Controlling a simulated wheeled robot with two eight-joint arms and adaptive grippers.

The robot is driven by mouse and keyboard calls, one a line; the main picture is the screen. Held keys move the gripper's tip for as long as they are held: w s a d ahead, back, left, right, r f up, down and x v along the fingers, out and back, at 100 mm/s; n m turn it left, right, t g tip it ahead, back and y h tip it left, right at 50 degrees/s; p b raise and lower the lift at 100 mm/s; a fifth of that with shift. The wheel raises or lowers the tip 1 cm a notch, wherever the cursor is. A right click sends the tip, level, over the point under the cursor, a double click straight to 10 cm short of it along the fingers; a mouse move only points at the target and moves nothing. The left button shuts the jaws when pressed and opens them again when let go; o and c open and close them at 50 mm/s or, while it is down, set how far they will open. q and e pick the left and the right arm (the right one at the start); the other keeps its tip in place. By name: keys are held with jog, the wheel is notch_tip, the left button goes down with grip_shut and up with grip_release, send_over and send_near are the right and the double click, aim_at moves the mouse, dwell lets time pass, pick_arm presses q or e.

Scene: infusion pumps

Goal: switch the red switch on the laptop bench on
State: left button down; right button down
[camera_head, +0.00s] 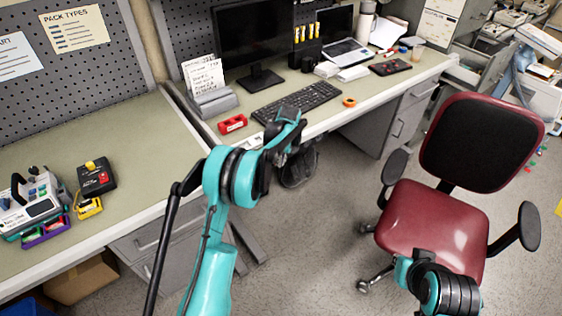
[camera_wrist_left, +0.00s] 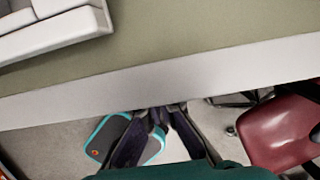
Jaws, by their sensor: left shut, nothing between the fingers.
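A small red box (camera_head: 232,123), which looks like the red switch, sits near the front edge of the laptop bench (camera_head: 330,112), left of the keyboard. Its lever position is too small to tell. My left gripper (camera_head: 290,128) is shut and empty, at the bench's front edge, to the right of the red box and apart from it. In the left wrist view the closed fingers (camera_wrist_left: 158,112) lie below the bench edge, and the red box is not seen there. Part of my right arm shows at the bottom right; its gripper is out of view.
A black keyboard (camera_head: 297,102) and an orange ring (camera_head: 349,102) lie near the bench front. A card holder (camera_head: 212,102) stands behind the red box. A laptop (camera_head: 346,50) is farther back. A red chair (camera_head: 436,228) stands on the right.

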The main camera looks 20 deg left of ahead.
pick_arm(q)
jog(key=shift+a, duration=0.1)
